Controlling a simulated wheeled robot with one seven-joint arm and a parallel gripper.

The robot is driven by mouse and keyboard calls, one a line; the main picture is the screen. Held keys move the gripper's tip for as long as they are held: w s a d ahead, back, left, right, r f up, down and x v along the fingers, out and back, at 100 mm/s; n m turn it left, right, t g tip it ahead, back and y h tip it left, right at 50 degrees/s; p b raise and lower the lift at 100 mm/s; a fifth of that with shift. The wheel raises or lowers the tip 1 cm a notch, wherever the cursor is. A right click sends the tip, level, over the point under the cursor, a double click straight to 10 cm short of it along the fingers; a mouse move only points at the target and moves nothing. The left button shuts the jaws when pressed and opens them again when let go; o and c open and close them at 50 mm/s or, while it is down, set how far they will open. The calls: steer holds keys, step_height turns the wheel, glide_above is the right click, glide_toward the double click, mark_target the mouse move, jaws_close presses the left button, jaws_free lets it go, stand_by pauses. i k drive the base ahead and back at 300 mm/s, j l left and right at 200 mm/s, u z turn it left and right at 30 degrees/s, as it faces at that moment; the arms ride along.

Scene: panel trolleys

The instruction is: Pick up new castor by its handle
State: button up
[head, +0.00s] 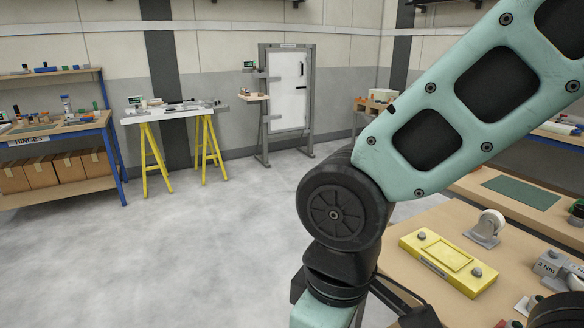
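A castor (487,227) with a pale wheel and a grey metal mount sits on the wooden bench top (420,225) at the right of the head view. It looks clean, so it may be the new castor; I cannot make out a separate handle on it. My arm crosses the right half of the view in front of the bench. My gripper is not clearly in view, and nothing is seen held.
A yellow panel (447,262) with two grey knobs lies in front of the castor. A grey device marked 3 Nm (552,265) stands to its right. A green mat (522,192) lies on a bench behind. The floor (200,250) at left is clear.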

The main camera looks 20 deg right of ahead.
mark_target(491, 221)
steer(key=i+z, duration=0.3)
steer(key=z, duration=0.2)
steer(key=i+j+z, duration=0.25)
steer(key=z, duration=0.2)
steer(key=i+j+z, duration=0.3)
steer(key=z, duration=0.2)
steer(key=i+j+z, duration=0.2)
steer(key=j+z, duration=0.3)
steer(key=i+j+z, duration=0.15)
steer(key=j+z, duration=1.05)
steer(key=j, duration=0.2)
